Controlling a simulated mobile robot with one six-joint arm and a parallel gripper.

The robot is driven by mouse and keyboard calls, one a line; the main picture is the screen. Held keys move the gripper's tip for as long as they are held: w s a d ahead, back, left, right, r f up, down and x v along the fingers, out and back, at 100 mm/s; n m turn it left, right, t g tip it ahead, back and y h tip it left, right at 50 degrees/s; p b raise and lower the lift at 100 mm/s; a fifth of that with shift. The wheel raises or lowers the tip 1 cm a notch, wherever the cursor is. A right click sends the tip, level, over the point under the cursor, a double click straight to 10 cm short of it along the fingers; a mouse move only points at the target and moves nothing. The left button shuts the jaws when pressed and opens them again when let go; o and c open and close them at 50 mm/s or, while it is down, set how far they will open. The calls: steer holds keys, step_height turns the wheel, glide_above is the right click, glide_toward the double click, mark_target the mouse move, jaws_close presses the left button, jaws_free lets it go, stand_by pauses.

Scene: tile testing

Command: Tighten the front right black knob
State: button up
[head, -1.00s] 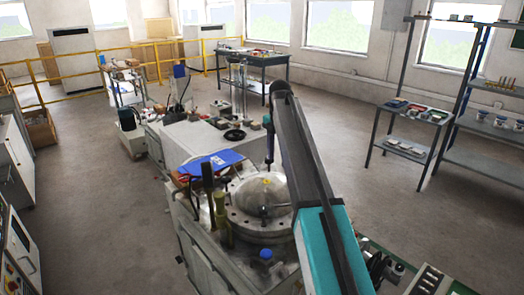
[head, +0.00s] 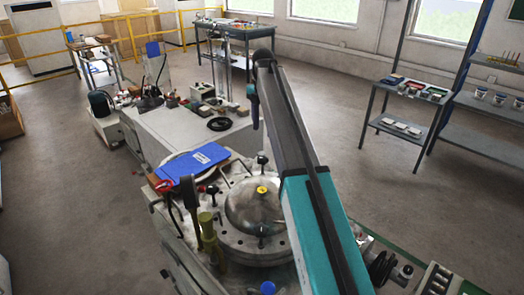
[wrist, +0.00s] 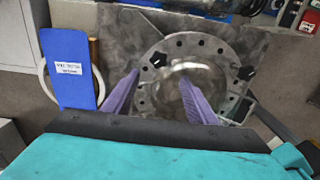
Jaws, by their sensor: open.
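A round metal flange with a shiny dome (head: 252,207) sits on the grey bench. I cannot tell which is the front right one. My gripper (wrist: 158,78) is open, its purple fingers apart above the flange.
A blue clipboard (head: 193,163) lies behind and left of the flange. Tall olive (head: 210,235) and dark handles stand at its left, and a blue cap (head: 267,287) at its front. A shelf table (head: 408,100) stands at the right, with open floor before it.

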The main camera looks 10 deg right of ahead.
mark_target(263, 158)
steer(key=shift+w+a+r, duration=0.1)
steer(key=shift+w+a, duration=0.05)
stand_by(0.3)
step_height(263, 158, down, 14)
steer(key=p, duration=0.2)
steer(key=shift+p, duration=0.3)
stand_by(0.3)
